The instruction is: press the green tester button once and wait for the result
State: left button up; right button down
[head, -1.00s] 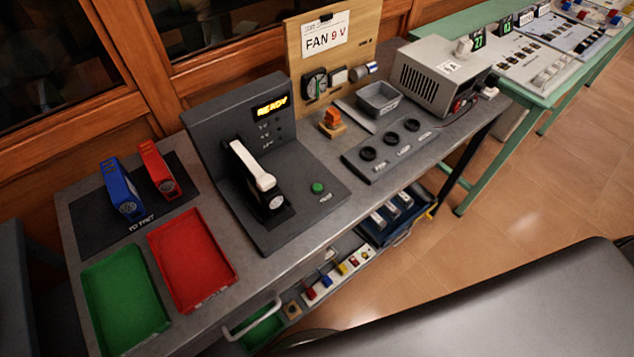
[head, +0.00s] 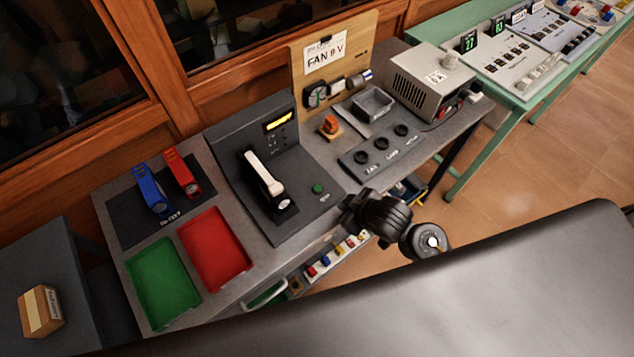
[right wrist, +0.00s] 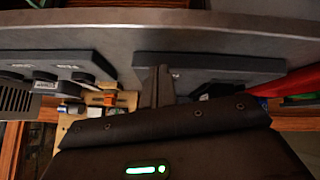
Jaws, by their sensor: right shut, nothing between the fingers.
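The green tester button (head: 318,188) sits on the base plate of the dark grey tester (head: 255,150), near its front right corner. The tester's small display (head: 278,121) is lit yellow; its text is too blurred to read. My left gripper is not in view.
A red tray (head: 214,248) and a green tray (head: 162,283) lie left of the tester. Blue (head: 150,188) and red (head: 182,172) units stand on a dark mat behind them. A panel with black knobs (head: 381,157) lies right of the tester.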

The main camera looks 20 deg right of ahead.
jog(key=w+a+r+n+g+y+p, duration=0.1)
jog(key=w+a+r+n+y, duration=0.1)
jog(key=w+r+n, duration=0.2)
jog(key=w+a+r+n+g+y, duration=0.1)
jog(key=w+r+n+g+y, duration=0.1)
jog(key=r+n, duration=0.4)
jog(key=w+n+y, duration=0.1)
jog(key=w+n, duration=0.1)
jog(key=n, duration=0.2)
jog(key=shift+a+r+g+y+p, duration=0.25)
jog(key=shift+a+g+y+p, duration=0.05)
jog(key=shift+a+p, duration=0.1)
jog(key=shift+f, duration=0.1)
jog(key=b, duration=0.7)
send_over(318, 189)
jog(key=d, duration=0.1)
notch_tip(318, 189, down, 6)
jog(key=shift+s+f, duration=0.1)
jog(key=shift+f, duration=0.1)
jog(key=shift+f+b, duration=0.75)
jog(key=shift+f, duration=0.3)
jog(key=shift+f, duration=0.15)
jog(key=shift+f, duration=0.25)
